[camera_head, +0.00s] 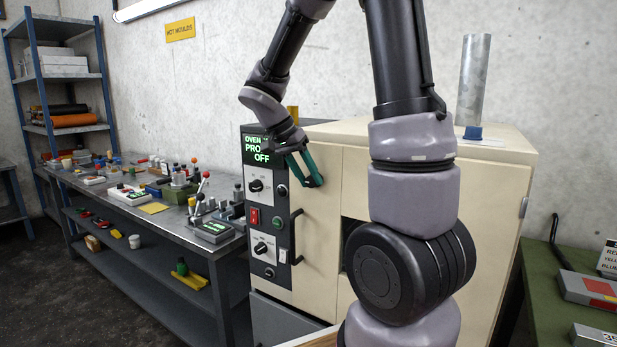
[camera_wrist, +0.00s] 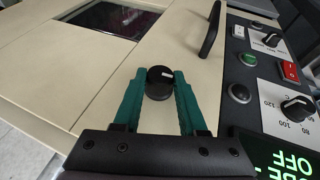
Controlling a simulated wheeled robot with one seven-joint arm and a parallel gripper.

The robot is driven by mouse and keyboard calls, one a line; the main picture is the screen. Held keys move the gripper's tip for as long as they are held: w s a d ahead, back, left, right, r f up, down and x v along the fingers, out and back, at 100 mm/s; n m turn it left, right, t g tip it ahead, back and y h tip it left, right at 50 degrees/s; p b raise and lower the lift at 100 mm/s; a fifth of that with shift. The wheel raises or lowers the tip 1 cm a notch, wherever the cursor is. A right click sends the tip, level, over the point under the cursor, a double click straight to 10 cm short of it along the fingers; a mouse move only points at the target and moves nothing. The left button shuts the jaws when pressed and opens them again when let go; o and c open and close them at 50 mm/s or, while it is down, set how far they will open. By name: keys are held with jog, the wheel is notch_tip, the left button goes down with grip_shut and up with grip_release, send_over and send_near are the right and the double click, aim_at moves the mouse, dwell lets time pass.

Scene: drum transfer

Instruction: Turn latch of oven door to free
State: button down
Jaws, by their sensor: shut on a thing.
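The oven (camera_head: 350,150) is a cream cabinet with a dark control panel (camera_head: 262,200) on its left front. In the wrist view, a round black latch knob (camera_wrist: 159,91) stands out from the cream oven door (camera_wrist: 85,60). My gripper (camera_wrist: 161,74) has its two green fingers on either side of the knob, shut on it. In the head view, my gripper (camera_head: 313,168) is at the upper left of the oven front; there the knob is hidden or too small to tell. A black door handle (camera_wrist: 210,30) is just beyond the knob.
The panel has dials, a red switch (camera_head: 254,216) and a green display (camera_head: 257,149) reading OFF. A metal cylinder (camera_head: 474,80) stands on the oven top. A cluttered workbench (camera_head: 150,215) is on the left, a green table (camera_head: 560,300) on the right.

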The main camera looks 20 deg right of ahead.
jog(key=g+h, duration=0.2)
jog(key=n+g, duration=0.1)
jog(key=shift+w+a+f+g+h, duration=0.2)
jog(key=shift+w+a+g+h, duration=0.1)
jog(key=shift+w+h, duration=0.1)
jog(key=shift+w+f+n+g+h, duration=0.1)
jog(key=shift+f+n+g+h, duration=0.2)
jog(key=shift+n+g+h, duration=0.7)
jog(key=shift+s+f+n+g+h, duration=0.1)
jog(key=shift+f+n+g+h, duration=0.2)
jog(key=shift+g+h, duration=1.4)
jog(key=shift+w+f+n+g+h, duration=0.1)
jog(key=shift+f+n+g+h, duration=0.15)
jog(key=shift+n+g+h, duration=1.05)
jog(key=shift+m+h, duration=0.5)
jog(key=shift+h, duration=0.1)
jog(key=shift+c, duration=2.3)
grip_release()
jog(key=shift+a, duration=0.1)
